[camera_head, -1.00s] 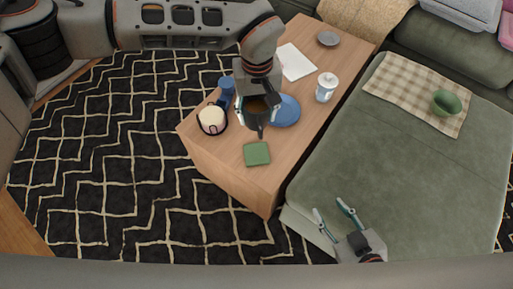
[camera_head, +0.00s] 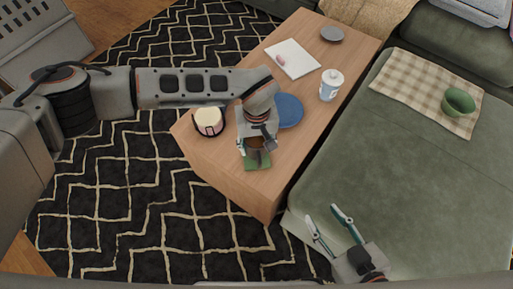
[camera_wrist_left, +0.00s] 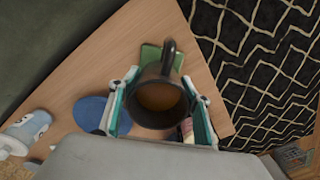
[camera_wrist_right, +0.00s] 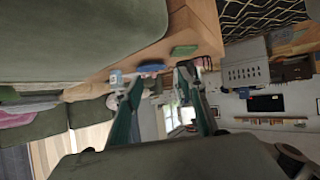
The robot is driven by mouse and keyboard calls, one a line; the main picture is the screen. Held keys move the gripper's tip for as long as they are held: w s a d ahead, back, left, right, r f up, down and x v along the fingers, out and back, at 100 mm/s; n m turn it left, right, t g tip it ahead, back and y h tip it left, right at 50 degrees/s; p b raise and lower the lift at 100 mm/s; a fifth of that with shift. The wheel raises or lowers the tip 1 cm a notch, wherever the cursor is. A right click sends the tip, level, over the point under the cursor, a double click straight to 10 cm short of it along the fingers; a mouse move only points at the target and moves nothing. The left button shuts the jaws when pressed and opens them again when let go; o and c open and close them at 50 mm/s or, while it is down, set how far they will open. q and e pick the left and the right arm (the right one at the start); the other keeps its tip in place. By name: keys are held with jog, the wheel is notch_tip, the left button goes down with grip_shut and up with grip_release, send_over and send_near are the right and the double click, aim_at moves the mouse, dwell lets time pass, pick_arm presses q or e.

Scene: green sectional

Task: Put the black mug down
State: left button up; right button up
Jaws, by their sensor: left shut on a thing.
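The black mug (camera_wrist_left: 157,103) with brown liquid inside is held between the fingers of my left gripper (camera_wrist_left: 160,112), which is shut on it. In the head view the mug (camera_head: 257,143) and my left gripper (camera_head: 256,146) are over the green square coaster (camera_head: 256,164) near the table's front end. I cannot tell whether the mug touches the coaster. In the left wrist view part of the coaster (camera_wrist_left: 151,54) shows behind the mug. My right gripper (camera_head: 331,223) is open and empty over the edge of the green sofa.
A green bowl (camera_head: 458,102) sits on a checkered cloth (camera_head: 415,85) on the sofa (camera_head: 400,180).

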aim_at(256, 151)
pick_arm(q)
notch_tip(256, 151, down, 3)
jog(key=shift+r, duration=0.2)
jog(key=o, duration=1.5)
jog(key=shift+f, duration=0.25)
pick_arm(e)
jog(key=shift+w+a+r, duration=0.45)
jog(key=shift+r, duration=0.2)
pick_arm(q)
jog(key=shift+r, duration=0.1)
pick_arm(e)
jog(key=shift+s+f, duration=0.1)
